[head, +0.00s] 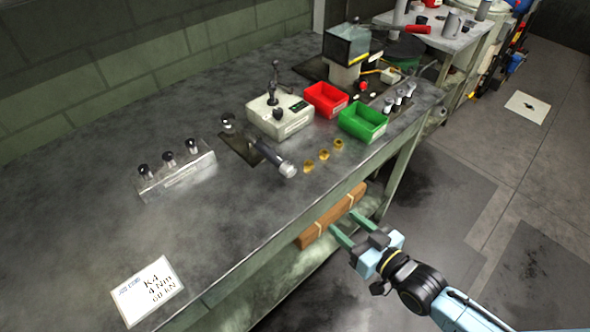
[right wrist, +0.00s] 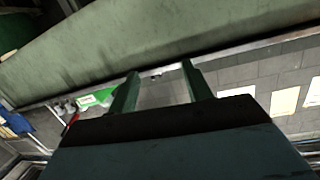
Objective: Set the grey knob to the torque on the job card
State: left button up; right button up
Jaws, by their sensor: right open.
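The job card (head: 148,290) lies on the bench at the lower left and reads K4, 4 Nm, 60 kN. A grey cylindrical piece with a lighter end (head: 286,167), possibly the grey knob, lies on a dark base mid-bench. A pale box (head: 280,115) behind it carries a dark knob (head: 278,113) and a small dark display; its setting is too small to read. My right gripper (head: 344,222) is open and empty beyond the bench's front edge, apart from these things. Its green fingers also show in the right wrist view (right wrist: 158,74). My left gripper is not in view.
A red bin (head: 326,98) and green bin (head: 363,123) stand at the back right. Several brass pieces (head: 323,154) lie before them. A clear block with black-topped pins (head: 175,172) sits left. A brown strapped bundle (head: 318,228) is below the bench edge near my right fingers.

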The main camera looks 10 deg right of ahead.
aim_at(293, 173)
jog(key=a+r+y, duration=0.3)
jog(key=r, duration=0.5)
jog(key=shift+n+t, duration=0.3)
jog(key=shift+t, duration=0.1)
jog(key=b+x, duration=0.1)
jog(key=x, duration=1)
jog(key=shift+w+a+f, duration=0.15)
jog(key=shift+w+a, duration=0.05)
jog(key=shift+a, duration=0.2)
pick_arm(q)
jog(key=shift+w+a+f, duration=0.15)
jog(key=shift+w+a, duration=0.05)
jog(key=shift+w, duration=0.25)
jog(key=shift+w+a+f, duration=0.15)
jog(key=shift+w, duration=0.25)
pick_arm(e)
jog(key=shift+w+a, duration=0.3)
jog(key=shift+w, duration=0.05)
